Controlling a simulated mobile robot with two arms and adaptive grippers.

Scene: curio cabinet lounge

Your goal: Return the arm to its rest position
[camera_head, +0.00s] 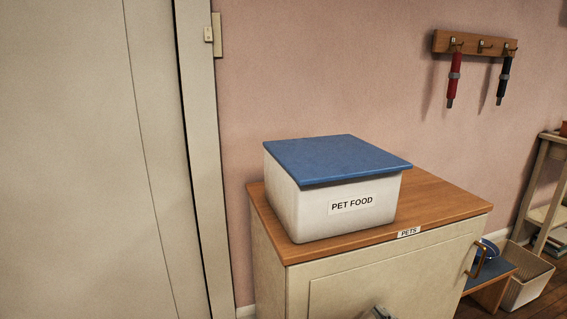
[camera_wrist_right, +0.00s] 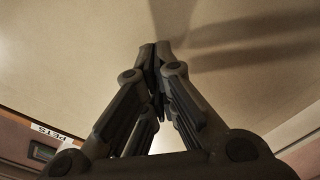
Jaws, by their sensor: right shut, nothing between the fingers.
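My right gripper (camera_head: 381,313) shows only as a small grey tip at the bottom edge of the head view, in front of the cabinet door. In the right wrist view its fingers (camera_wrist_right: 155,50) meet at their tips, shut and empty. A pale surface fills the view beyond them, with a dark shadow at upper right. My left gripper is not in view.
A white PET FOOD bin (camera_head: 330,208) with a blue lid (camera_head: 335,160) stands on the PETS cabinet (camera_head: 450,200). A basket (camera_head: 527,284) stands on the floor at right.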

